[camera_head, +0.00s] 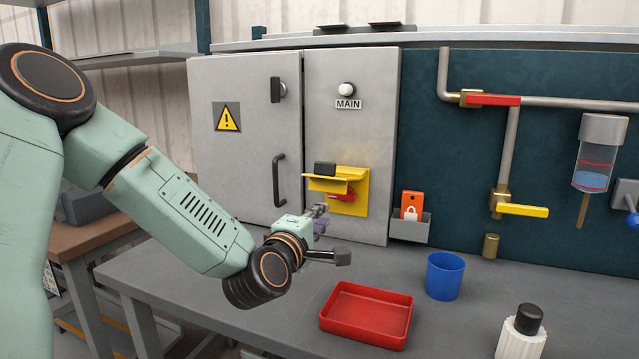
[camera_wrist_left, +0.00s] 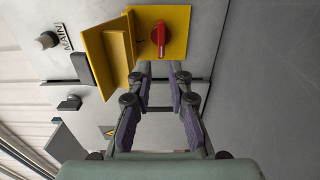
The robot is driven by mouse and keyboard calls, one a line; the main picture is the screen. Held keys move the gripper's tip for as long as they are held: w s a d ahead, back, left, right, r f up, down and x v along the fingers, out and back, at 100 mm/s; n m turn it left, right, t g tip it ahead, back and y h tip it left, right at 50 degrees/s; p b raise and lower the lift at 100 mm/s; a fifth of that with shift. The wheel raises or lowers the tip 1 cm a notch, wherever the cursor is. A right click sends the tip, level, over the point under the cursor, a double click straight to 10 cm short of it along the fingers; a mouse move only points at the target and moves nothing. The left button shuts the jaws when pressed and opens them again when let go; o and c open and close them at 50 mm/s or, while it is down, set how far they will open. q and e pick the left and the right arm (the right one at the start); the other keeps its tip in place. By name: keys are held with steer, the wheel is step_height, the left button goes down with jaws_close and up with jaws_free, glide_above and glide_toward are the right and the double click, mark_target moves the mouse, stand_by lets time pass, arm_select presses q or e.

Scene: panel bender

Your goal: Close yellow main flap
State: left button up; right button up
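The yellow main flap (camera_head: 328,185) sits on a yellow plate (camera_head: 361,190) on the grey cabinet door, under the MAIN label. The flap stands out from the plate, lifted, with a dark block (camera_head: 325,168) at its upper edge. A red rotary switch (camera_head: 343,196) shows below it. In the left wrist view the flap (camera_wrist_left: 107,52) is tilted away from the plate and the red switch (camera_wrist_left: 160,34) is uncovered. My left gripper (camera_head: 331,234) is open and empty, below and in front of the flap; its fingers (camera_wrist_left: 162,72) point toward the plate's lower edge. My right gripper is not in view.
A red tray (camera_head: 368,343), a blue cup (camera_head: 444,276) and a white bottle (camera_head: 521,335) stand on the grey bench. An orange padlock tag (camera_head: 411,205) sits in a holder right of the cabinet. Pipes with red (camera_head: 492,100) and yellow (camera_head: 522,210) handles are farther right.

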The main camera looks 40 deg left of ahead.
arm_select(q)
steer(key=shift+m+g, duration=0.4)
steer(key=shift+m, duration=0.4)
steer(key=s+r+p, duration=0.1)
steer(key=r+p, duration=0.1)
steer(key=p, duration=0.2)
steer(key=s+r+p, duration=0.1)
steer(key=p, duration=0.3)
steer(key=s+r+p, duration=0.1)
steer(key=r+p, duration=0.1)
steer(key=p, duration=0.2)
steer(key=shift+s+r, duration=0.1)
steer(key=shift+r, duration=0.25)
jaws_close()
step_height(320, 180, up, 10)
steer(key=m+t+p, duration=0.2)
steer(key=m+p, duration=0.5)
steer(key=m, duration=1)
glide_above(322, 175)
steer(key=shift+s+d+f+b, duration=0.1)
steer(key=shift+s+f+b, duration=0.15)
steer(key=shift+f, duration=0.75)
steer(key=shift+s+f+b, duration=0.15)
steer(key=shift+s+f, duration=0.2)
steer(key=shift+f, duration=0.65)
steer(key=shift+d, duration=0.1)
